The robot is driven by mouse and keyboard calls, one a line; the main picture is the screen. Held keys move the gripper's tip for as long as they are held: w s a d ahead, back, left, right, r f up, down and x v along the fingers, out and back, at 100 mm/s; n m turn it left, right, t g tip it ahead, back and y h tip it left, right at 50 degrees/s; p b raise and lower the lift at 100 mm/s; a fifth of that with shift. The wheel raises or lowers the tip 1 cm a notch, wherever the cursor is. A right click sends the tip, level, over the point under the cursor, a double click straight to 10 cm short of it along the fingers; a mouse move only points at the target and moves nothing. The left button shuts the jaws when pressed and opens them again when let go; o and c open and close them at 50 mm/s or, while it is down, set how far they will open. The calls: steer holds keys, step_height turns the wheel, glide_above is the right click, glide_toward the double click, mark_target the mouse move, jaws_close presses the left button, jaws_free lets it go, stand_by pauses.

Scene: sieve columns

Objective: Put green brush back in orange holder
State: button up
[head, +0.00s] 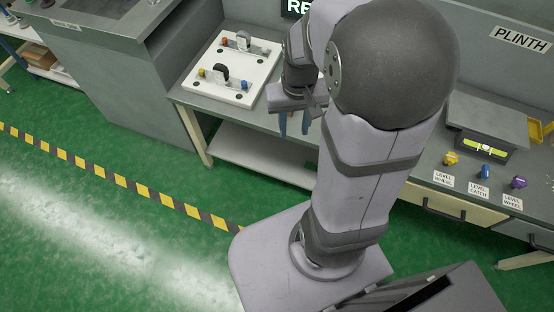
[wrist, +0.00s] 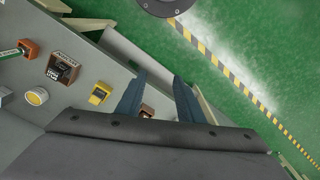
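My gripper (wrist: 159,76) has its two blue-grey fingers spread apart with nothing held between them. In the head view my gripper (head: 294,128) hangs near the front edge of the bench, partly behind my arm. In the wrist view a small green piece (wrist: 10,53) at the left edge lies beside an orange block (wrist: 28,48); I cannot tell whether it is the green brush. Another orange block with a dark top and a label (wrist: 62,69) stands nearby. A small orange thing (wrist: 146,110) is partly hidden by a finger. I cannot tell which orange thing is the holder.
A yellow block (wrist: 98,94) and a round yellow-and-white item (wrist: 37,96) stand on the bench in the wrist view. In the head view a white board (head: 232,68) with knobs lies left of my gripper. A levelling device (head: 486,146) and labelled knobs are at right.

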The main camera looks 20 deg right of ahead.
steer(key=s+a+f+n, duration=0.1)
steer(key=s+a+n, duration=0.2)
steer(key=s+a, duration=0.3)
steer(key=shift+s+a+f, duration=0.3)
steer(key=shift+s+a, duration=0.05)
steer(key=shift+a, duration=0.5)
step_height(320, 180, up, 8)
steer(key=p, duration=0.8)
steer(key=shift+r, duration=0.25)
